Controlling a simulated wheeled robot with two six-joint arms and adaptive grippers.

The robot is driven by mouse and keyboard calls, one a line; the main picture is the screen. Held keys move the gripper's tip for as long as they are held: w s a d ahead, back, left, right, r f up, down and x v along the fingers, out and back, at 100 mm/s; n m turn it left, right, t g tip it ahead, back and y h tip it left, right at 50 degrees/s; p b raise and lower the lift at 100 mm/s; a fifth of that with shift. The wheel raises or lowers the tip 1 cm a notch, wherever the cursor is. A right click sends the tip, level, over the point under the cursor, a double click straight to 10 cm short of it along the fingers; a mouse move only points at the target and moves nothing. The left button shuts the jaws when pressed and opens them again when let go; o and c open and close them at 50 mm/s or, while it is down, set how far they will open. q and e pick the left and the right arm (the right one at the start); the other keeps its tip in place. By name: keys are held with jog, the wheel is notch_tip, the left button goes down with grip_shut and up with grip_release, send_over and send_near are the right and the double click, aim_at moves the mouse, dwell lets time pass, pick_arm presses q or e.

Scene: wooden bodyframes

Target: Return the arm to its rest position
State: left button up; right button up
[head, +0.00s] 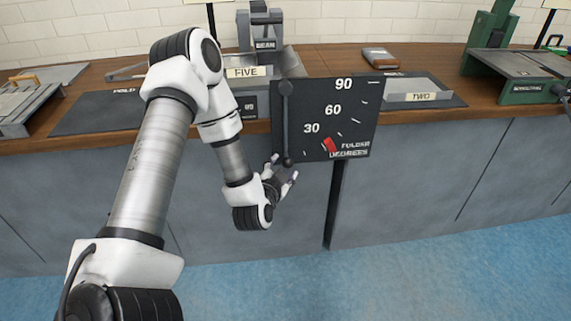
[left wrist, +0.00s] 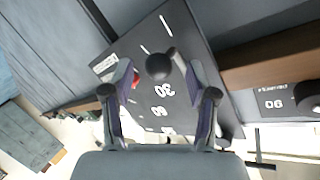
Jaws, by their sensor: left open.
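My left arm (head: 165,160) reaches in from the left, over the front of the workbench. My left gripper (head: 281,172) is open, just below the lower knob of a dark lever (head: 287,125). In the left wrist view, the round black knob (left wrist: 158,67) appears between the spread fingertips of the left gripper (left wrist: 150,72). I cannot tell whether a finger touches it. My right gripper is not in view.
The wooden bench top (head: 420,112) holds trays labelled FIVE (head: 245,72) and TWO (head: 420,96). A green machine (head: 520,75) stands right. The blue floor is clear.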

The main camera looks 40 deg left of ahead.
pick_arm(q)
jog(key=v, duration=0.4)
jog(key=shift+s+d, duration=0.1)
